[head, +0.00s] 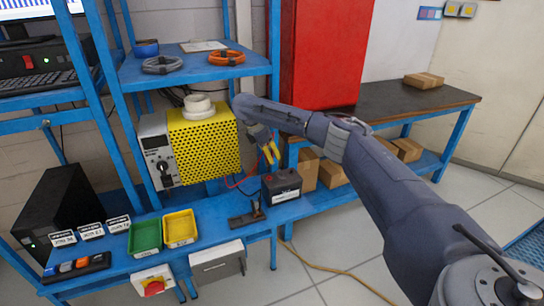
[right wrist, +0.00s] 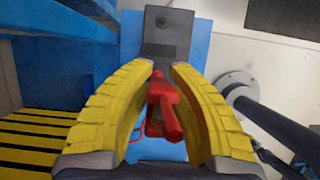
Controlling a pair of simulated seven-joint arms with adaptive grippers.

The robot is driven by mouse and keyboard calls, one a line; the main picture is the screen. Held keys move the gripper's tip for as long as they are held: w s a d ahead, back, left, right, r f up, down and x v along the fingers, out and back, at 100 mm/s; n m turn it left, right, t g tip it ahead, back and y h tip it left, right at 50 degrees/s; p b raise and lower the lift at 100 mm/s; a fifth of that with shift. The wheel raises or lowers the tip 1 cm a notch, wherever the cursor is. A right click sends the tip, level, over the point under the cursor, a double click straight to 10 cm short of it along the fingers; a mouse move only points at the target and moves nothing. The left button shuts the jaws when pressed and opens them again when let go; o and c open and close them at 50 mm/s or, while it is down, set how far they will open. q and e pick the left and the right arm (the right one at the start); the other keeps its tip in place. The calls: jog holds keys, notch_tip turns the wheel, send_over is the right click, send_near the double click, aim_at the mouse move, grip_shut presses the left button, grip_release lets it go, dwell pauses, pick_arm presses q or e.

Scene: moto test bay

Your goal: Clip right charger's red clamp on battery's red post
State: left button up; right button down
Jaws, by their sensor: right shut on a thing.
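My right gripper (head: 270,153) has yellow fingers and is above and slightly left of the black battery (head: 282,188) on the blue bench. In the right wrist view its fingers (right wrist: 160,72) are shut on the red clamp (right wrist: 163,106). The clamp is apart from the battery. A red cable (head: 236,186) hangs in a loop between the charger and the battery. The charger (head: 204,146) is a yellow perforated box with a grey front. My left gripper is not in view.
A green bin (head: 146,236) and a yellow bin (head: 180,228) sit on the bench left of the battery. A dark metal fixture (head: 247,218) stands just left of the battery. A blue shelf (head: 190,66) is above the charger, and a red cabinet (head: 328,50) stands behind.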

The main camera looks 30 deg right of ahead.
aim_at(265, 157)
jog(key=shift+f, duration=2.8)
jog(key=shift+f, duration=0.65)
dwell(0.6)
jog(key=c, duration=1.2)
grip_release()
jog(key=shift+c, duration=0.2)
jog(key=shift+r, duration=0.1)
jog(key=v, duration=1.1)
jog(key=shift+w+a+r, duration=0.1)
jog(key=shift+r, duration=0.25)
